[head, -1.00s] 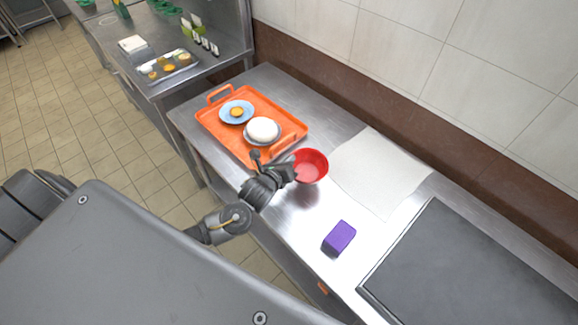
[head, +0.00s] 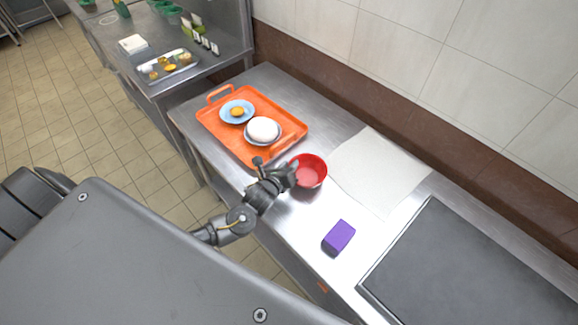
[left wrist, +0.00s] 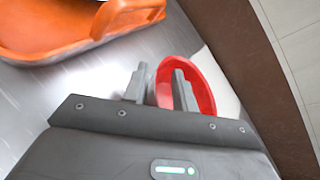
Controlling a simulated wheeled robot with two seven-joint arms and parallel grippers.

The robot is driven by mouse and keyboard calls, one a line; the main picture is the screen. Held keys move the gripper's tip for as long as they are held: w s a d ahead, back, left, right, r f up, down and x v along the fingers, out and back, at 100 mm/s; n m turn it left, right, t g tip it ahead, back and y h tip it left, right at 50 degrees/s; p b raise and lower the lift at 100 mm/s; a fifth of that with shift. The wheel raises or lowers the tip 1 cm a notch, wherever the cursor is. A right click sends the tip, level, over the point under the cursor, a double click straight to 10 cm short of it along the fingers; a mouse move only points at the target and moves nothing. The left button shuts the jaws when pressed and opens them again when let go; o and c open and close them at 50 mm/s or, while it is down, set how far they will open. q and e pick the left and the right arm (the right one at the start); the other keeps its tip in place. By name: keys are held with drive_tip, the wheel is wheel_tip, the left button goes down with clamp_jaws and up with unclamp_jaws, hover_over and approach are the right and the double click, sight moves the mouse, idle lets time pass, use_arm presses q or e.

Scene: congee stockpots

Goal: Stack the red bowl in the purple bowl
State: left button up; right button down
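The red bowl (head: 311,176) stands upright and looks empty on the steel counter, by the near left edge of a pale cloth. My left gripper (head: 291,173) is at the bowl's left rim. In the left wrist view its fingers (left wrist: 160,88) are apart, one outside the red bowl (left wrist: 204,82) and one over its inside, with the rim between them. A gap shows between the rim and the outer finger. No purple bowl is in view; the only purple thing is a small block (head: 339,236) on the counter. My right gripper is out of view.
An orange tray (head: 214,128) left of the bowl holds a blue plate (head: 229,116) with food and a dish with a white dome (head: 263,128). The pale cloth (head: 378,173) lies right of the bowl. A dark flat panel (head: 470,265) lies right of the purple block. Counter between bowl and block is clear.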

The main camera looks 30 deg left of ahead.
use_arm(q)
drive_tip(key=b+v, duration=0.1)
drive_tip(key=v, duration=1.1)
